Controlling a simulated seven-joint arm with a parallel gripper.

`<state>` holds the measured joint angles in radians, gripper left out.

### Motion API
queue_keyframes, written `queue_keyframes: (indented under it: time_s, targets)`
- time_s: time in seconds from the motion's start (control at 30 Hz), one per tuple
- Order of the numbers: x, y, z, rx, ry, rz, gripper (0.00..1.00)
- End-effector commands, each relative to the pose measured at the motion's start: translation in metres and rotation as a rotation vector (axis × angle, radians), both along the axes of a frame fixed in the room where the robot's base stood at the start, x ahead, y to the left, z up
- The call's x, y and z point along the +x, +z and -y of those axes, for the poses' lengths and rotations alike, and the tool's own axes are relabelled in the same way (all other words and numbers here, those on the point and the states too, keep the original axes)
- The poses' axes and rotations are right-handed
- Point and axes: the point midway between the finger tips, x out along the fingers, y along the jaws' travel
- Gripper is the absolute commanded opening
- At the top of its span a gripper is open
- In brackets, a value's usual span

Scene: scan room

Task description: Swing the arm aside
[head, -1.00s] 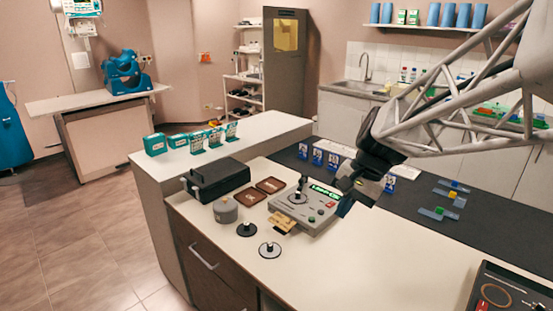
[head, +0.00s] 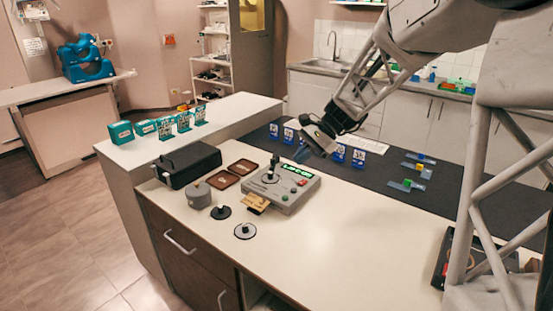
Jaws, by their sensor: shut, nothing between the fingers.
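My arm reaches in from the upper right as a pale lattice of struts. The box has a lit green display, a black joystick and coloured buttons. My gripper appears clear of the box. It partly hides the row of blue-and-white cards (head: 358,158) standing on the mat.
Teal boxes (head: 121,132) line the raised ledge. The white counter front (head: 330,255) is clear. A dark device (head: 440,262) is partly hidden by my arm.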

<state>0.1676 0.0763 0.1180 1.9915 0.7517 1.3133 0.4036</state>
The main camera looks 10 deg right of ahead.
Motion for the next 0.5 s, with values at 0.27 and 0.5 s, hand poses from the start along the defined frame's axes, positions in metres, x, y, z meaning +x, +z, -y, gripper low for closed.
queue_keyframes:
  time_s: [0.27, 0.5]
  targets:
    - [0.048, -0.017, 0.010, 0.098, -0.080, -0.076, 0.00]
    - [0.088, -0.033, 0.019, 0.184, -0.144, -0.138, 0.00]
